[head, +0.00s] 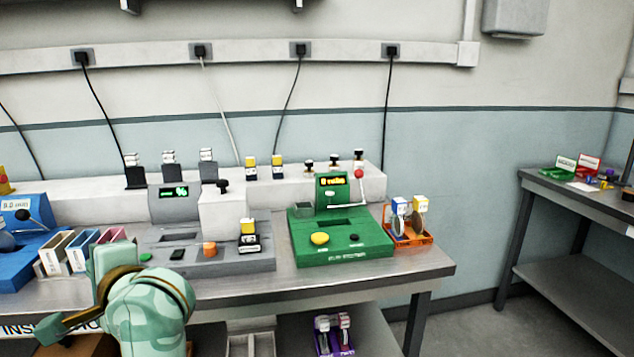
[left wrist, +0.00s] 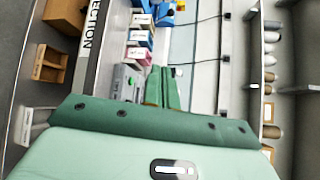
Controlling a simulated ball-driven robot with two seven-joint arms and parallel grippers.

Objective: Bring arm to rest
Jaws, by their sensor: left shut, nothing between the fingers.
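My left gripper (left wrist: 162,88) shows in the left wrist view as two green fingers lying together, shut with nothing between them. Its tips are over or beside the grey machine on the bench; the gap to it cannot be told. In the head view part of my green arm (head: 150,305) stands at the front edge of the workbench (head: 330,287), and it hides some of the bench front. Its fingers are not clear there. My right gripper is in neither view.
The grey machine (head: 215,262) and a green machine (head: 345,250) stand on the bench. Coloured bins (head: 75,252) and a blue machine (head: 30,270) are at left. An orange tray (head: 408,240) is at the right end. A second table (head: 575,197) stands right, beyond open floor.

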